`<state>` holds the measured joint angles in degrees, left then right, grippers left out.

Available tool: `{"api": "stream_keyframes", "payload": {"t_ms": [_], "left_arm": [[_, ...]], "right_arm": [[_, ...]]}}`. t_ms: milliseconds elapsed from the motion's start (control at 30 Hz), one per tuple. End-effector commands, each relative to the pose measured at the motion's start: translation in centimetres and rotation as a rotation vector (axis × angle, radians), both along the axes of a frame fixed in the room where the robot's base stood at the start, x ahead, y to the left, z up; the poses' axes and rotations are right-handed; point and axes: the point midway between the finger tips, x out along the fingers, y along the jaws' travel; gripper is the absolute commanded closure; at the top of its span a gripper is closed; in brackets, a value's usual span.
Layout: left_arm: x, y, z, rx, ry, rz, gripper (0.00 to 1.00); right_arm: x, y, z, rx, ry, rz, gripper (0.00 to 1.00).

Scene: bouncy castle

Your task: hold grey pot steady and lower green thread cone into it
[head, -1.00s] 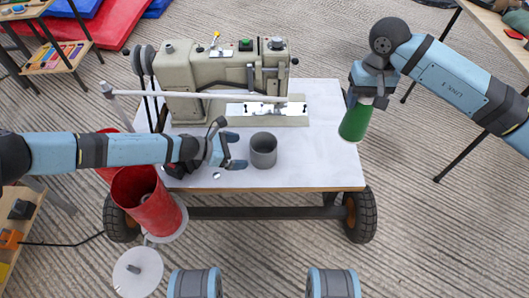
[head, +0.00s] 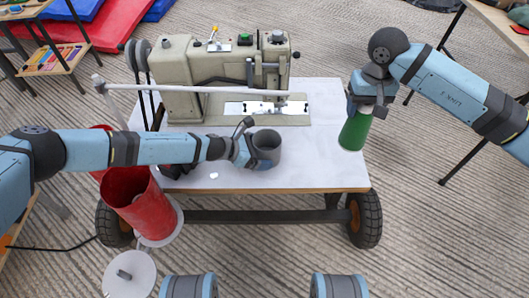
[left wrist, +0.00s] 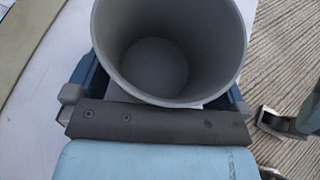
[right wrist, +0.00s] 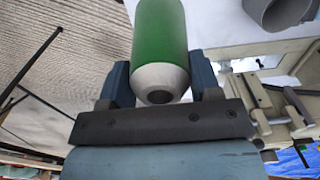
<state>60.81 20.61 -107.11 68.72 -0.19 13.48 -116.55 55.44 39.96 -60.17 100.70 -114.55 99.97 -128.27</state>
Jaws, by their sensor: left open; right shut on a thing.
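The grey pot (head: 266,146) stands upright on the white table, and its empty inside shows in the left wrist view (left wrist: 155,62). My left gripper (head: 258,150) is at the pot with its open fingers on either side of it; the fingertips are mostly hidden by the pot.
A beige sewing machine (head: 200,75) stands at the back of the white table (head: 325,165), with a pale bar (head: 200,90) across its front. Red bins (head: 140,200) stand at the left front. The table's right part is clear.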

Motion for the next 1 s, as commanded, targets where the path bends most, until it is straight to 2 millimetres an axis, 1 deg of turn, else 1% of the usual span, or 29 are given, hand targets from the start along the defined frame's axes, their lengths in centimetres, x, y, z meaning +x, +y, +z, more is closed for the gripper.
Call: {"api": "stream_keyframes", "payload": {"t_ms": [33,67,100,133,167,367,1000], "left_arm": [[0.0,0.0,0.0,0.0,0.0,0.0,0.0],[0.0,0.0,0.0,0.0,0.0,0.0,0.02],[0.0,0.0,0.0,0.0,0.0,0.0,0.11],[0.0,0.0,0.0,0.0,0.0,0.0,0.18],[0.0,0.0,0.0,0.0,0.0,0.0,0.23],[0.0,0.0,0.0,0.0,0.0,0.0,0.23],[0.0,0.0,0.0,0.0,0.0,0.0,0.23]], "right_arm": [[0.0,0.0,0.1,0.0,-0.001,0.0,0.9],[0.0,0.0,0.1,0.0,-0.001,0.0,0.9],[0.0,0.0,0.1,0.0,-0.001,0.0,0.9],[0.0,0.0,0.1,0.0,-0.001,0.0,0.9],[0.0,0.0,0.1,0.0,-0.001,0.0,0.9],[0.0,0.1,0.0,0.0,-0.001,0.0,0.9],[0.5,2.6,-0.2,0.001,-0.001,0.001,0.9]]}}
